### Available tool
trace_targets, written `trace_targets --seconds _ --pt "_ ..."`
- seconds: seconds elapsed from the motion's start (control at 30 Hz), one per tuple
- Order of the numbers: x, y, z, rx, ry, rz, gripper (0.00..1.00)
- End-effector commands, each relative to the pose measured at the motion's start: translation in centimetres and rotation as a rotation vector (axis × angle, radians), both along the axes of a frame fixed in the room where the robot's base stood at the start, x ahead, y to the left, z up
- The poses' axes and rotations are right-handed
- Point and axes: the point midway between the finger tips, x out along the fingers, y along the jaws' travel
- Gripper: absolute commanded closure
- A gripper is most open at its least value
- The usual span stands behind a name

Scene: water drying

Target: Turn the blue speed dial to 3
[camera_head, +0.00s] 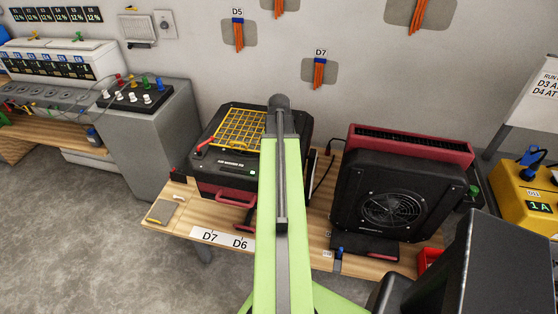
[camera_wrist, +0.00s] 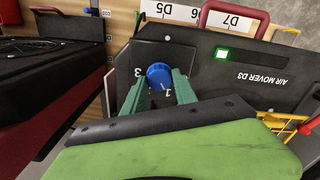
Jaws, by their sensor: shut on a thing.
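The blue speed dial (camera_wrist: 159,73) is a small round knob on the dark top panel of the air mover (camera_wrist: 230,85), labelled "AIR MOVER D3", upside down in the wrist view. My gripper (camera_wrist: 157,84) has its two green fingers on either side of the dial and is shut on it. A white "3" shows left of the dial and a white "1" just below it, between the fingers. The dial's pointer cannot be made out. In the head view the air mover (camera_head: 225,182) has a yellow grille, and my arm hides the dial and gripper.
A green light (camera_wrist: 222,54) is lit on the panel. A second black and red air mover (camera_head: 385,200) stands to the right on the wooden bench (camera_head: 180,232). A yellow box (camera_head: 525,195) is at the far right. A grey cabinet (camera_head: 158,140) stands left.

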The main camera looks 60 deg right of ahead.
Motion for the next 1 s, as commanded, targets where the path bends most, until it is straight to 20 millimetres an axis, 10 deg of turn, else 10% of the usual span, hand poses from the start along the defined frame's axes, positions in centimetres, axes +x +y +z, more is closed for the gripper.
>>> trace_targets --seconds 1.0 --pt "-0.18 -0.01 0.00 0.000 0.000 -0.963 1.00"
